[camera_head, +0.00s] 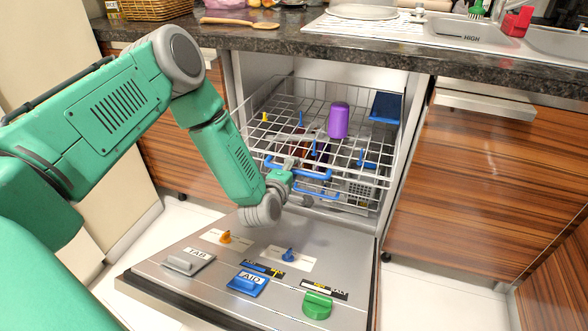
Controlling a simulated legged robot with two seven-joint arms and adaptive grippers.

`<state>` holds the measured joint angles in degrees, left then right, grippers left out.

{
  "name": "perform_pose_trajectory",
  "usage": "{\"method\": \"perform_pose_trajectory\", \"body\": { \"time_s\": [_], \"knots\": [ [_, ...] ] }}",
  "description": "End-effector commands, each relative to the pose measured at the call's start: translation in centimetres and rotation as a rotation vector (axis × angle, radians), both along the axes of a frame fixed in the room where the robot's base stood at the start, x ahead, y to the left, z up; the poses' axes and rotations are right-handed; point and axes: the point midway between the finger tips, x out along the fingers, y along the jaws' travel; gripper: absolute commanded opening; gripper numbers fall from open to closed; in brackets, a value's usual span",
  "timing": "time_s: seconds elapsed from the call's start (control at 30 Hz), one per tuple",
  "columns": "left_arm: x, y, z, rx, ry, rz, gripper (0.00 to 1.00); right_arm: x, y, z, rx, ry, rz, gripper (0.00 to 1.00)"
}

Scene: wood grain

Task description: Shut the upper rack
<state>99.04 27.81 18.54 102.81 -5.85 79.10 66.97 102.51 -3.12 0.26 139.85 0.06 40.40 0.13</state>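The upper rack (262,137) of the open dishwasher is a white wire basket. It stands at least partly out of the machine, above the lowered door (200,285). Its front edge carries a blue handle (316,191). A purple cup (338,121) stands upright in it. My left gripper (297,192) is low at the front of the rack, close beside the blue handle. Its fingers are small and partly hidden, so I cannot tell whether they touch the handle or how far they are apart. My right gripper is out of view.
The open door lies across the front, with coloured latches and labels on it. A dark stone counter (300,42) runs above the rack. A wooden spoon (238,23) and a sink (450,30) are on top. Wood-grain cabinets (480,190) stand to the right.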

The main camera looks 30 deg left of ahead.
Motion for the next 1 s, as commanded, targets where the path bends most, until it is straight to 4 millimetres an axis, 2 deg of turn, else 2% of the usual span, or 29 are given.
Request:
{"method": "perform_pose_trajectory", "body": {
  "time_s": [0.43,0.57,0.67,1.0],
  "knots": [
    [0.0,-0.3,0.3,0.007,-0.001,0.001,0.29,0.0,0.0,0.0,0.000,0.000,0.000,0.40],
    [-0.6,-0.4,0.3,0.003,0.001,0.000,0.29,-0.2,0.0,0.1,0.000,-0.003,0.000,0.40],
    [-2.0,-0.7,0.5,0.003,0.002,0.000,0.29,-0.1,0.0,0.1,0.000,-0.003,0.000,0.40],
    [-8.7,-2.5,1.9,0.004,0.003,0.000,0.29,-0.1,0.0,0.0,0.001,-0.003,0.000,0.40]
  ]
}}
